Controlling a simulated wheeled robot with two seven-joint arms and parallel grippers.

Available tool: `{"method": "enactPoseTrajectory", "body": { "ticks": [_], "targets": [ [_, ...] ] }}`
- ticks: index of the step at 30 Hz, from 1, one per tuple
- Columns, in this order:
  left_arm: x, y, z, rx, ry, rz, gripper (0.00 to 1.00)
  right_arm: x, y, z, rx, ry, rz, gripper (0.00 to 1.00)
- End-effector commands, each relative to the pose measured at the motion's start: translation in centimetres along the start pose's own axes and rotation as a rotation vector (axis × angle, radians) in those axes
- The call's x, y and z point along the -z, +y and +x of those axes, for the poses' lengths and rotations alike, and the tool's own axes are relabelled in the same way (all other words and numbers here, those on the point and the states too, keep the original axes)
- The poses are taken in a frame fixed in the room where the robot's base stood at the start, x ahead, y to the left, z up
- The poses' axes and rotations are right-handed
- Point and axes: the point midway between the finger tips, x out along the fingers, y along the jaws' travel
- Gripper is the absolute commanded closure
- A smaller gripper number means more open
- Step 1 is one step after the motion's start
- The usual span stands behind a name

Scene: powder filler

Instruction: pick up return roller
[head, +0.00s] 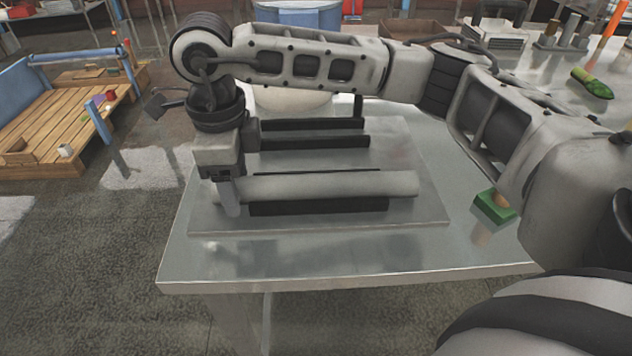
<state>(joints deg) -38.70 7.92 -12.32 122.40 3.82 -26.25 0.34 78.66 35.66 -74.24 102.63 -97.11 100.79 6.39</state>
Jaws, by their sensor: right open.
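A long light-grey roller (330,185), which looks like the return roller, lies across a flat metal plate (425,160) on the table. A dark bar sits along its near side. My right gripper (230,207) is over the roller's left end, pointing down, and is open. A finger shows in front of that end; whether it touches the roller cannot be told. My right arm reaches in from the right and over the plate. My left gripper is not in view.
Two dark bars (315,143) lie behind the roller on the plate. The metal table (330,255) is clear at its front edge. A green block (493,208) is at the right, and a green cylinder (592,84) at the back right.

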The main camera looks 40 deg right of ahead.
Motion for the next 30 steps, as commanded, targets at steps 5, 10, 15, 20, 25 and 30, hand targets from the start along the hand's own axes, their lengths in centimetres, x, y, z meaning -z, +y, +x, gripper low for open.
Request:
{"method": "enactPoseTrajectory", "body": {
  "ticks": [5, 10, 15, 20, 25, 30],
  "targets": [
    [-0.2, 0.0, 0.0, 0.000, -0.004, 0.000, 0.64, 0.0, 0.0, 0.6, 0.000, 0.000, 0.000, 0.39],
    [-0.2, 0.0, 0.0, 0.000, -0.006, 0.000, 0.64, 0.0, 0.0, 0.5, 0.000, 0.000, 0.000, 0.53],
    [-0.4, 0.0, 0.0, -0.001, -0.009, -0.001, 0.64, 0.0, 0.0, 0.5, 0.000, 0.000, 0.000, 1.00],
    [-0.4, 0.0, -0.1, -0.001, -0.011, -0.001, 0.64, 0.0, 0.0, 0.4, 0.001, 0.000, 0.000, 1.00],
    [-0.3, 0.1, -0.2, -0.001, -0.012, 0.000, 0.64, 0.0, 0.0, 0.1, 0.002, -0.001, 0.000, 1.00],
    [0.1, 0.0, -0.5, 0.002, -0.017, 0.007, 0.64, 0.0, 0.0, -1.5, 0.003, -0.002, -0.001, 1.00]
  ]
}}
